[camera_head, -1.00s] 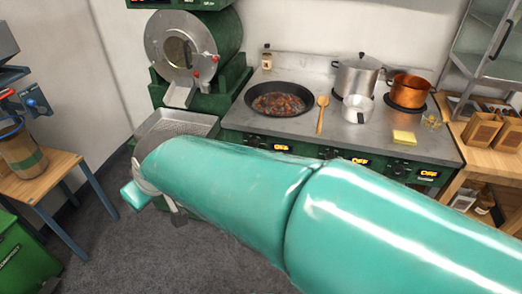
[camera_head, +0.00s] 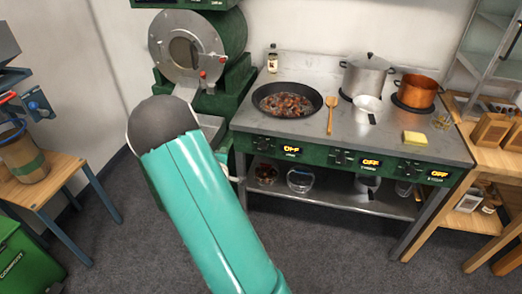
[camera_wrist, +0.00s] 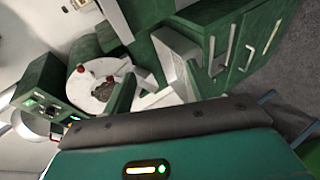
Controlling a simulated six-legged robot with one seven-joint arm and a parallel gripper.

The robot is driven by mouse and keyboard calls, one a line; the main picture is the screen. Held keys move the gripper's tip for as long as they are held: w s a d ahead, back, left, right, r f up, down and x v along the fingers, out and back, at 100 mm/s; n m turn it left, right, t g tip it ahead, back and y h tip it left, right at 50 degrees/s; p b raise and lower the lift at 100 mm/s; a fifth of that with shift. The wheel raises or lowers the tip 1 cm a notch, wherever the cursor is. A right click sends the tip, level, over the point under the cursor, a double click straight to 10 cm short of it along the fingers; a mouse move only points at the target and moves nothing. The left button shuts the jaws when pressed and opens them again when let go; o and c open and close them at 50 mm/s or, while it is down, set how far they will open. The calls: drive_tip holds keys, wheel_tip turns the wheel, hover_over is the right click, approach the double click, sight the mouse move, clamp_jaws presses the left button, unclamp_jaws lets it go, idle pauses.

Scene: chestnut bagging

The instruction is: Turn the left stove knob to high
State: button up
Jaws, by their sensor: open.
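The stove's green front panel carries three knobs with lit displays. The left stove knob (camera_head: 263,144) is small and dark, below the frying pan, and the left display (camera_head: 291,149) beside it reads OFF. The middle display (camera_head: 371,162) and right display (camera_head: 438,174) also read OFF. My teal arm rises left of the stove in the head view, leaving the left knob uncovered. The wrist view shows part of my teal arm and the roaster's side, with no stove knob that I can make out.
The stove top (camera_head: 390,138) holds a frying pan (camera_head: 287,100) of chestnuts, a wooden spoon (camera_head: 331,113), pots and a yellow sponge (camera_head: 415,138). A roaster (camera_head: 188,48) stands left of the stove. The floor before the stove is clear.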

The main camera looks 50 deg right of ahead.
drive_tip(key=s+d+f+n+h, duration=0.4)
drive_tip(key=s+d+f, duration=0.2)
drive_tip(key=d, duration=0.1)
drive_tip(key=n+h, duration=0.1)
drive_tip(key=n, duration=0.2)
approach(263, 149)
drive_tip(key=x, duration=1)
drive_tip(key=shift+w+a+f, duration=0.1)
drive_tip(key=shift+t, duration=0.3)
drive_tip(key=c, duration=1)
